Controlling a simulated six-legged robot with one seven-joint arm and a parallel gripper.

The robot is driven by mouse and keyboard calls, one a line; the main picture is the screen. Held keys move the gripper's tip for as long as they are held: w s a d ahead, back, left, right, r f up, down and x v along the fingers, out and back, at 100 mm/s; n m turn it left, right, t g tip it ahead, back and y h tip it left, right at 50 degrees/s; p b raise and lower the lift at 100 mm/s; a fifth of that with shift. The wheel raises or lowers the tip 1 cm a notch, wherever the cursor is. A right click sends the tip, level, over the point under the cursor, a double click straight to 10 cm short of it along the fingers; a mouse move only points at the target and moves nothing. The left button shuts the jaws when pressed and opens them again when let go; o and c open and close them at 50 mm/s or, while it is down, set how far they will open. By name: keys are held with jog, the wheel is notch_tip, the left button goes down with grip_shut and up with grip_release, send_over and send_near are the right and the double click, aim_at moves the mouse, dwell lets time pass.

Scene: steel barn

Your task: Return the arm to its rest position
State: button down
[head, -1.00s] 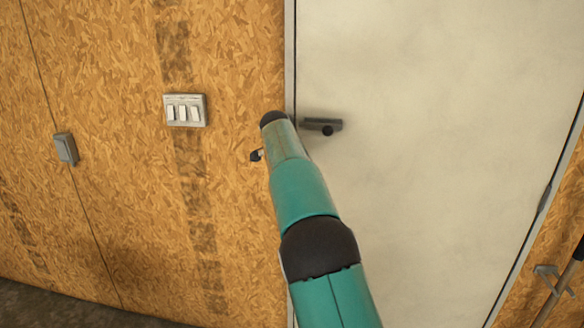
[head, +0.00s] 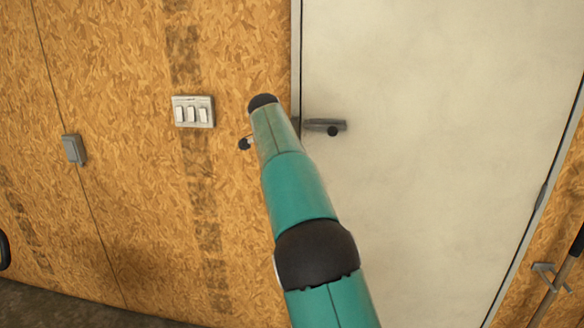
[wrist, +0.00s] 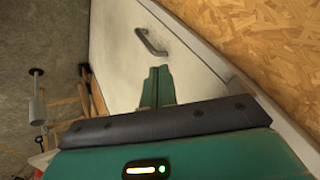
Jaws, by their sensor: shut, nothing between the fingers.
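My arm (head: 290,180), teal with dark joints, reaches up and forward from the bottom of the head view, in front of the wall beside the door. Its far end hides my gripper there; only a small dark part shows left of the arm. In the wrist view my gripper (wrist: 158,70) shows its two teal fingers side by side, shut with nothing between them. They point toward the pale door, below its handle in the picture. I cannot tell the distance, but no contact shows.
A closed white door (head: 430,150) with a dark lever handle (head: 322,126) is right of the arm. A triple switch (head: 193,112) and a grey box (head: 74,150) are on the chipboard wall. A long-handled tool (head: 562,275) hangs at far right.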

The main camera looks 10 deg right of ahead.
jog(key=s+d+r+n+y, duration=0.2)
jog(key=s+n, duration=0.1)
jog(key=s, duration=0.9)
jog(key=s+d+r+n+y, duration=0.15)
jog(key=s+n, duration=0.25)
jog(key=s, duration=0.8)
jog(key=s+a+f+n, duration=0.1)
jog(key=s+f+n, duration=0.3)
jog(key=s+f, duration=0.3)
jog(key=s+a+f+n, duration=0.2)
jog(key=s+f+n, duration=0.2)
jog(key=s, duration=1.4)
notch_tip(320, 180, down, 3)
jog(key=shift+a+f+g, duration=0.1)
jog(key=shift+a+g, duration=0.2)
jog(key=shift+y, duration=0.25)
